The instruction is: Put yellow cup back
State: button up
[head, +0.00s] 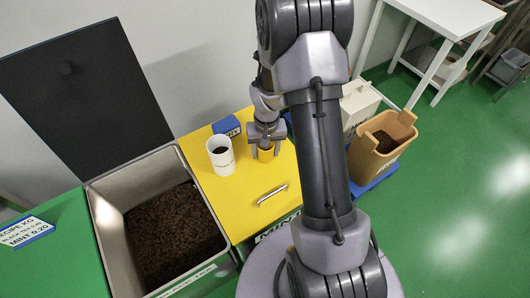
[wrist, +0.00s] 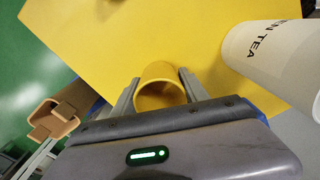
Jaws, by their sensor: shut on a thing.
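The yellow cup (wrist: 160,82) is between the two fingers of my gripper (wrist: 158,94) in the wrist view, with its open rim facing the camera. In the head view the cup (head: 266,153) shows small below my gripper (head: 266,146), over the yellow table (head: 240,197). My gripper is shut on it. I cannot tell whether the cup's base touches the table top. The inside of the cup looks empty. Part of the arm hides the table to the right of the cup in the head view.
A blue box (head: 227,127) is behind, a silver handle (head: 272,194) in front. An open bin (head: 160,248) of tea is left, a tan container (head: 384,142) right.

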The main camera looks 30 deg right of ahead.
jog(key=shift+f, duration=0.1)
jog(key=o, duration=0.9)
jog(key=shift+f, duration=0.1)
jog(key=o, duration=0.4)
